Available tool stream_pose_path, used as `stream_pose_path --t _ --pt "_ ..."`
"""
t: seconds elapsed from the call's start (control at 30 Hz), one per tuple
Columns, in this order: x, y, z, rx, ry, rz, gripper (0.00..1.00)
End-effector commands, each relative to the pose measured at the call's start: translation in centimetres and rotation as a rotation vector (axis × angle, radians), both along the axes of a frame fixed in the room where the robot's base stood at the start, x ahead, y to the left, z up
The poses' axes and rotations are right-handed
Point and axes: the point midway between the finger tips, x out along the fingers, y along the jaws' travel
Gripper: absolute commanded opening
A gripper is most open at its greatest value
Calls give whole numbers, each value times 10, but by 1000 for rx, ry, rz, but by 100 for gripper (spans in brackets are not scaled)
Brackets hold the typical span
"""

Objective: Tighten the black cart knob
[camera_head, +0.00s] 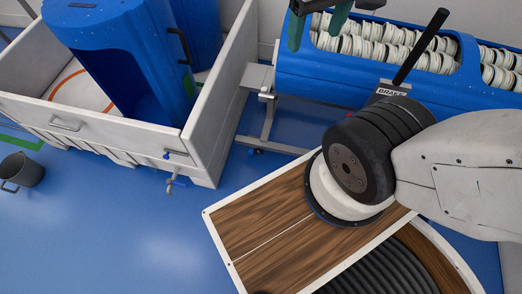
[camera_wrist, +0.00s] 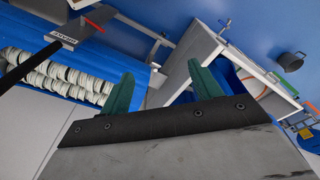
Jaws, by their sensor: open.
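My gripper (camera_head: 312,38) shows at the top of the head view, with two green fingers spread apart above the blue carrier. In the wrist view my gripper (camera_wrist: 161,70) is open, with nothing between its fingers. I cannot clearly pick out a black cart knob. A small grey fitting (camera_head: 267,92) sits on the metal cart frame (camera_head: 268,125), left of the blue carrier. A long black lever (camera_head: 420,47) rises by a plate marked BRAKE (camera_head: 391,91); the lever also shows at the left of the wrist view (camera_wrist: 28,64).
The blue carrier (camera_head: 310,88) holds rows of white rolled items (camera_head: 370,48). A grey open cart (camera_head: 200,165) holds blue tubs (camera_head: 115,45) at left. A dark bucket (camera_head: 24,171) stands on the floor. The blue floor (camera_head: 130,225) is clear in front of the cart.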

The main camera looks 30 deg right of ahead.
Motion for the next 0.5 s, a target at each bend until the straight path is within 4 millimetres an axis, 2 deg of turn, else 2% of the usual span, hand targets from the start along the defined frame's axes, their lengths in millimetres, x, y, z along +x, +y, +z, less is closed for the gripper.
stream_pose_path --t 0.13,0.5 --pt "-12 9 2 26 -17 31 63" --pt "1 10 -23 26 127 39 63"
